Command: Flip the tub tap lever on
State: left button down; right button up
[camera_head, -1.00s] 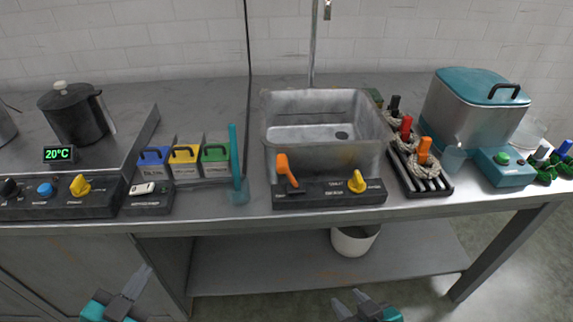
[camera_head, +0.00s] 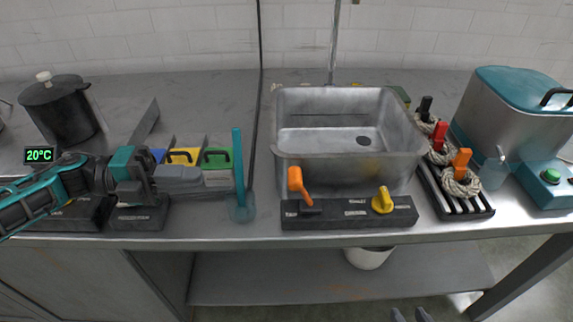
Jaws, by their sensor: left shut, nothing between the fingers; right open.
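The tub (camera_head: 295,152) is an open grey metal basin standing on the bench. In front of it lies a dark control bar (camera_head: 345,220) with an orange lever (camera_head: 297,182) at its left end and a yellow knob (camera_head: 383,200) at its right. The orange lever stands up, leaning slightly left. My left gripper (camera_head: 196,176) is shut and empty, pointing right in front of the yellow and green bins, well left of the lever. My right gripper (camera_head: 411,315) shows only its fingertips, apart, at the bottom edge below the bench.
A teal upright stick (camera_head: 239,170) on a small base stands between my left gripper and the lever. A rack (camera_head: 460,195) of skeins with coloured handles is right of the tub. A black pot (camera_head: 62,110) is at left. A white bucket (camera_head: 368,258) sits underneath.

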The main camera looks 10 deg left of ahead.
pick_arm(q)
send_near(302, 191)
notch_tip(302, 191, up, 2)
jog(key=w+d, duration=0.2)
jog(key=d, duration=0.1)
jog(key=shift+d+r+p, duration=0.1)
jog(key=shift+d+p, duration=0.25)
jog(key=shift+d, duration=0.2)
pick_arm(e)
jog(key=shift+s, duration=0.3)
jog(key=shift+d, duration=0.1)
